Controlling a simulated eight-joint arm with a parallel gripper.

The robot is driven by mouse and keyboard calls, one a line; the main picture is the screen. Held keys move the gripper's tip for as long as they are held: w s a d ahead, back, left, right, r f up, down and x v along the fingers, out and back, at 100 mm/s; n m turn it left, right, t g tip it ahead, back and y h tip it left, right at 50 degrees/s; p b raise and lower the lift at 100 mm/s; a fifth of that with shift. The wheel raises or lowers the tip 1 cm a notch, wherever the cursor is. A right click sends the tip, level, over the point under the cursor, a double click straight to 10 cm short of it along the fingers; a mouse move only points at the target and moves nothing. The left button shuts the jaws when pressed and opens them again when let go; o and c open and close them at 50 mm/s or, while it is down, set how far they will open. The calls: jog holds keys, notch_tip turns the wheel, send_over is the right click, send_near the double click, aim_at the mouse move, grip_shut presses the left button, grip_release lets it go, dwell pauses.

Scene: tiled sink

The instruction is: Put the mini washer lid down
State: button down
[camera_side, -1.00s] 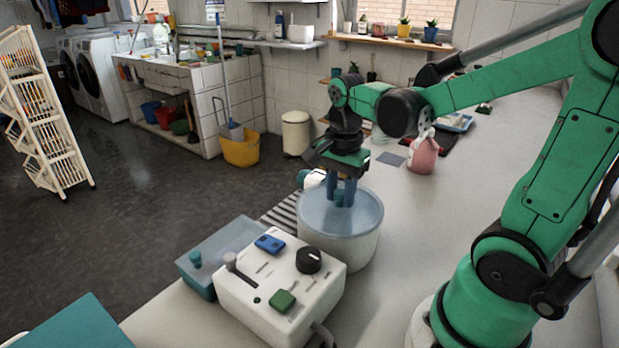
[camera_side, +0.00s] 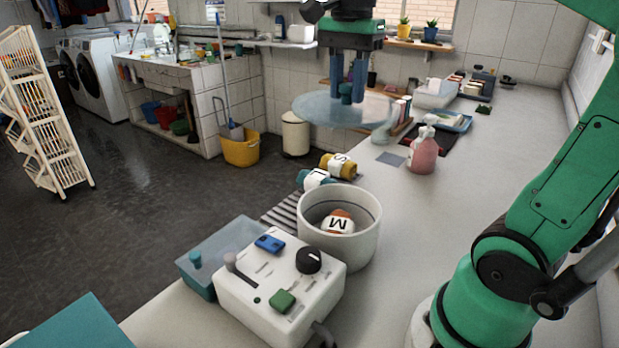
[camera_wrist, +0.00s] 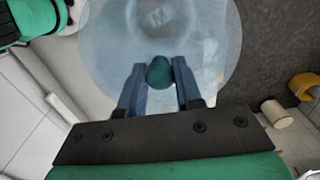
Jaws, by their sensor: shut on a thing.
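The washer lid (camera_side: 318,110) is a translucent pale blue disc with a small teal knob (camera_side: 346,92). My gripper (camera_side: 347,90) is shut on the knob and holds the lid level in the air, well above the counter. In the wrist view the lid (camera_wrist: 105,55) spreads beyond the two blue fingers, with the knob (camera_wrist: 160,72) between them. The white round washer tub (camera_side: 352,247) stands open below, nearer the camera. An orange and white rolled item marked M (camera_side: 338,223) lies inside it.
A white control box (camera_side: 275,265) with knobs and a teal-lidded box (camera_side: 225,245) stand left of the tub. Yellow (camera_side: 340,165) and teal (camera_side: 312,180) rolls lie behind it. A pink spray bottle (camera_side: 422,155) stands further right. The counter right of the tub is clear.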

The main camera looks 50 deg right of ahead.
aim_at(367, 93)
jog(key=shift+d+r, duration=0.1)
jog(key=shift+r, duration=0.7)
jog(key=d, duration=0.2)
jog(key=d+f, duration=0.1)
jog(key=d, duration=0.1)
jog(key=d+f, duration=0.1)
jog(key=d, duration=0.1)
jog(key=shift+d+f, duration=0.1)
jog(key=shift+f, duration=0.15)
jog(key=s+d+f, duration=0.4)
jog(key=d+f, duration=0.1)
jog(key=d, duration=0.4)
jog(key=f, duration=1.6)
jog(key=shift+d+f, duration=0.2)
jog(key=shift+f, duration=2.1)
jog(key=c, duration=1)
grip_release()
jog(key=shift+f, duration=0.15)
jog(key=shift+c, duration=0.2)
jog(key=o, duration=0.4)
jog(key=shift+o, duration=0.2)
